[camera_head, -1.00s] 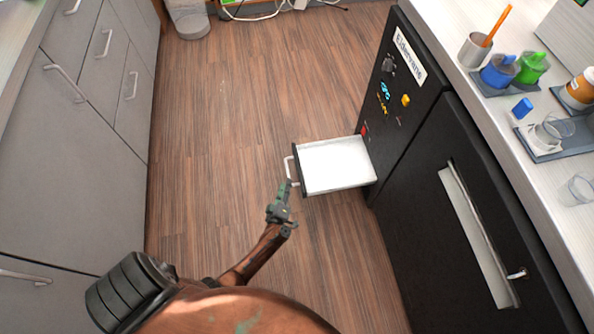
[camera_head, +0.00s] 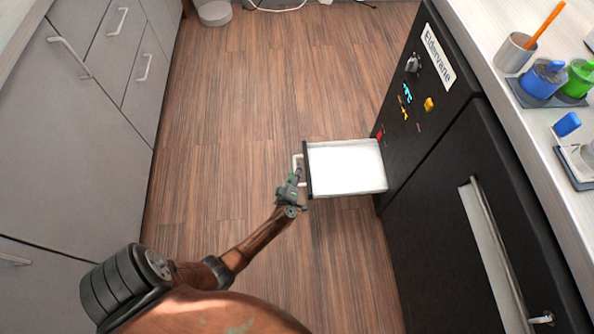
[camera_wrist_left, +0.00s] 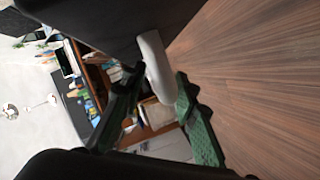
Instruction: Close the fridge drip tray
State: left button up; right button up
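The fridge drip tray (camera_head: 345,168) is a white shallow tray with a dark front panel, sticking out of the black fridge (camera_head: 450,215) low on its front. A pale handle (camera_head: 297,161) is on the tray's left-facing front; it also shows in the left wrist view (camera_wrist_left: 154,62). My left gripper (camera_head: 295,178) is at the lower part of this handle. In the left wrist view, its green fingers (camera_wrist_left: 160,76) stand apart on either side of the handle; a firm grip is not visible. My right gripper is in neither current view.
Grey cabinets (camera_head: 75,140) line the left side, with bare wood floor (camera_head: 230,130) between them and the fridge. A counter above the fridge carries a blue cup (camera_head: 541,80), a green cup (camera_head: 578,80) and a pen holder (camera_head: 514,53). A bin (camera_head: 214,13) stands at the back.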

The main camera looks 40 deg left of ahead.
pick_arm(q)
grip_shut()
dwell(0.7)
